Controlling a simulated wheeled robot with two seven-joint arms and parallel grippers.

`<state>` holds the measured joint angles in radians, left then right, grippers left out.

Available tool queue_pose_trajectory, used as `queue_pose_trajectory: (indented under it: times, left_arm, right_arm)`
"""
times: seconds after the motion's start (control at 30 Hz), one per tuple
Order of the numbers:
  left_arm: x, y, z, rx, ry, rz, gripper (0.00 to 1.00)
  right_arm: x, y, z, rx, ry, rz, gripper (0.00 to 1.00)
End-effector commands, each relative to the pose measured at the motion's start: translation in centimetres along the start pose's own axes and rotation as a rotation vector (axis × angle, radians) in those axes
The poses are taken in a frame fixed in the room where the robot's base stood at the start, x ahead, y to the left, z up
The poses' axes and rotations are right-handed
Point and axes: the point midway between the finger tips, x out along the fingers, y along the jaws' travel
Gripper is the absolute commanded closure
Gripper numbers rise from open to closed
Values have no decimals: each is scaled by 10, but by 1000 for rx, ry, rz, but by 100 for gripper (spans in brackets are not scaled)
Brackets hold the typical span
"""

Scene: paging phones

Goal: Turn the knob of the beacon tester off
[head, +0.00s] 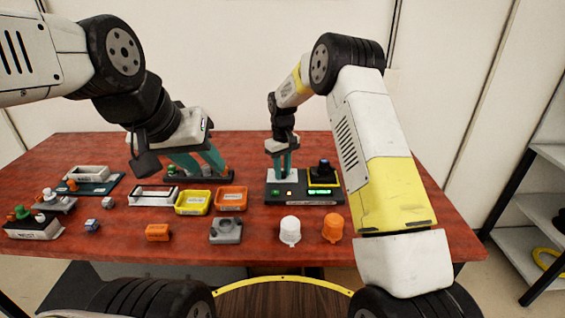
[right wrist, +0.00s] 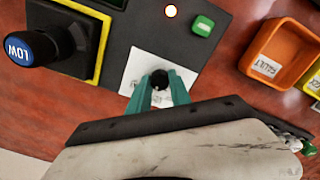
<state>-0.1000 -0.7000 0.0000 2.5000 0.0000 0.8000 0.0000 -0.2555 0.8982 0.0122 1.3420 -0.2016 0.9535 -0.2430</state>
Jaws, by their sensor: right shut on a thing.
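The tester, a dark box (head: 305,200), stands at the right of the red table. It bears a white plate (right wrist: 140,68) with a small black knob (right wrist: 160,79). My right gripper (head: 281,172) reaches down to the plate; its teal fingers (right wrist: 160,92) are shut on the black knob in the right wrist view. Beside it are a lit lamp (right wrist: 171,11) and a green button (right wrist: 203,26). A larger knob with a blue cap marked LOW (right wrist: 18,48) stands in a yellow frame (right wrist: 102,45). My left gripper (head: 197,162) is open, its fingers apart, near a dark strip at the back.
A yellow bin (head: 193,209) and an orange bin (head: 231,208) stand left of the tester. A grey block (head: 226,231), a white cap (head: 290,231) and an orange cap (head: 333,228) lie in front. Several small parts and trays fill the left side.

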Motion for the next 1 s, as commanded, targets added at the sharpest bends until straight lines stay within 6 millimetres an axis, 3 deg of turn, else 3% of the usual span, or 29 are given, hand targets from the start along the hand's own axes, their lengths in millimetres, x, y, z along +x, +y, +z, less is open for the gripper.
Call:
queue_pose_trajectory:
  times: [0.7,1.0]
  left_arm:
    - [0,0,0,0,0,0,64]
    - [0,0,0,0,0,0,64]
  right_arm:
    - [-1,1,0,-664,1,1,100]
    - [-1,0,0,-857,1,1,100]
